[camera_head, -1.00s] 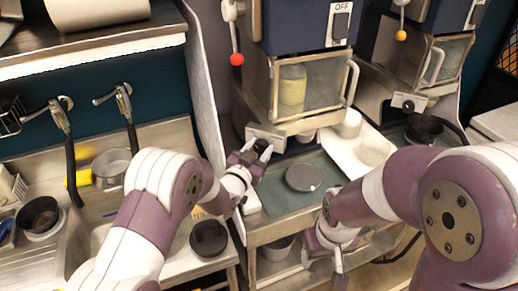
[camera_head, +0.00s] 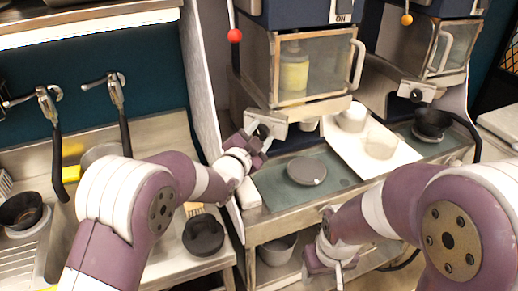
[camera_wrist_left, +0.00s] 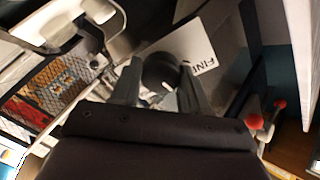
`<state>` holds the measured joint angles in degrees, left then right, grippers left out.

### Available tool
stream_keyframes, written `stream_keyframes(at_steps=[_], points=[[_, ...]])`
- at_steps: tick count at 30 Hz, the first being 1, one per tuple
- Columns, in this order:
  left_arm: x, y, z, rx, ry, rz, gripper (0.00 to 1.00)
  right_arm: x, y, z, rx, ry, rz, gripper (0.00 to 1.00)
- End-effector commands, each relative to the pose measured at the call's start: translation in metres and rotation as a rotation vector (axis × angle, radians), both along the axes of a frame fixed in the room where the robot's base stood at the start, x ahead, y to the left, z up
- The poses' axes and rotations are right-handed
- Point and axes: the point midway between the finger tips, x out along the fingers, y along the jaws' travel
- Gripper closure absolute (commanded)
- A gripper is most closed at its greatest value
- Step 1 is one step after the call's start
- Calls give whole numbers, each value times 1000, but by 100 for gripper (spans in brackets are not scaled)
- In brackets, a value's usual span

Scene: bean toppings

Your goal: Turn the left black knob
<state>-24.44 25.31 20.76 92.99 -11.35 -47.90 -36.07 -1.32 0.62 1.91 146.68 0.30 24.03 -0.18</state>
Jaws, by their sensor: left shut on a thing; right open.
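The left black knob (camera_head: 262,131) sits on a pale plate under the left blue machine. My left gripper (camera_head: 254,141) is at the knob, and its jaws are shut on it. In the left wrist view the knob (camera_wrist_left: 160,70) lies between the two fingers (camera_wrist_left: 157,88), next to a white label whose visible letters read "FINE". The fingers hide part of the knob's sides. My right gripper (camera_head: 330,266) is open and empty, low in front of the counter. The other machine's black knob (camera_head: 416,95) is further right.
A grey round dish (camera_head: 306,171) lies on the green-grey mat (camera_head: 270,190) below the left machine. A white tray (camera_head: 347,145) with cups is to its right. A red-ball lever (camera_head: 235,36) hangs above. A dark cup (camera_head: 203,236) stands left of the mat.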

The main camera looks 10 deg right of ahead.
Motion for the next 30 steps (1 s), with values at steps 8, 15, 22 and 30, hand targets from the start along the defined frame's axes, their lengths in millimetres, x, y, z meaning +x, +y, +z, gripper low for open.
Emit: stream_keyframes(at_steps=[8, 15, 22, 30], points=[[0, -1, -8, 221, -136, 0, 86, 0, 0, -58, 0, 0, 0, 40], [-1, -1, -9, 418, -251, 0, 86, 0, 0, -101, 0, 0, 0, 40], [-1, -2, -9, 591, -351, 0, 86, 0, 0, -139, 0, 0, 0, 40], [-1, -2, -7, 746, -441, 0, 86, 0, 0, -170, 0, 0, 0, 40]])
